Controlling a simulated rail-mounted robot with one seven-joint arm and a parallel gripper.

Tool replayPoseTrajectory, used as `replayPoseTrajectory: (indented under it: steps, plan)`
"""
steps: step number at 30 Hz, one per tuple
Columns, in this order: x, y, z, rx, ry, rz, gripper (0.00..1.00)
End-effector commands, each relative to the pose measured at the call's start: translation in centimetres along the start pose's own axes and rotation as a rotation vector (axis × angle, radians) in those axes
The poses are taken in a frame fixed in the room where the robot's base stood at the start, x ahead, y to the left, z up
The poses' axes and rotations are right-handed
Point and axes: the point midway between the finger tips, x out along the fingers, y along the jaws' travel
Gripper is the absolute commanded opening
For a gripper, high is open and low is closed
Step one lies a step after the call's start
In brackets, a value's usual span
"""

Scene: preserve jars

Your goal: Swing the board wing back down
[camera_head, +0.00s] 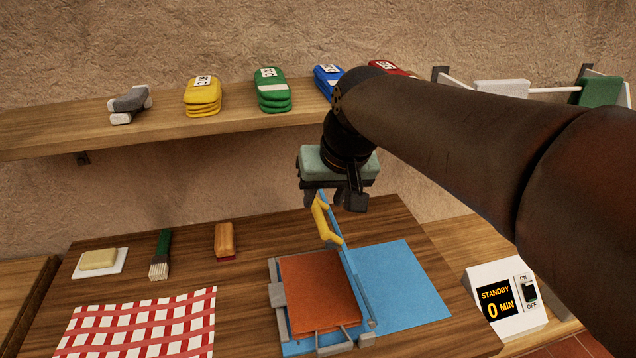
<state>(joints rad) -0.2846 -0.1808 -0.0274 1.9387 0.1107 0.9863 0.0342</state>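A blue board (400,285) lies on the wooden table, with a flat orange-brown pad (315,290) on its left part. The blue board wing (349,268) stands raised beside the pad, seen almost edge-on, with a yellow handle (325,222) near its upper far end. My gripper (334,203) points down at the wing's upper end, just above the handle. Its fingers look spread apart, with the wing's top corner appearing between or just in front of them. I cannot tell whether they touch it.
A red-checked cloth (145,325), brush (161,255), soap-like block on a white plate (99,259) and orange block (224,240) lie left. A standby timer box (503,292) stands right. A shelf (60,132) with folded coloured packs runs behind, near my arm.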

Motion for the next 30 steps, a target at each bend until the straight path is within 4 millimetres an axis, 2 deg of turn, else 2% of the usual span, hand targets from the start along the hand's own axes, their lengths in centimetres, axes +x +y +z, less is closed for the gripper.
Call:
replayPoseTrajectory:
  steps: [3,7,18,19,22,23,30]
  plan:
    - [1.9,0.0,0.1,-0.001,-0.003,0.000,0.38]
    - [3.1,0.0,0.0,-0.001,-0.001,0.000,0.38]
    - [3.8,0.0,0.0,0.000,0.000,0.000,0.38]
    - [3.8,0.0,0.0,0.000,0.000,0.000,0.32]
    - [3.7,0.0,0.0,0.000,0.000,0.000,0.04]
    - [3.7,0.0,0.0,0.000,0.000,0.000,0.00]
    - [3.7,0.0,0.0,-0.001,0.000,-0.008,0.00]
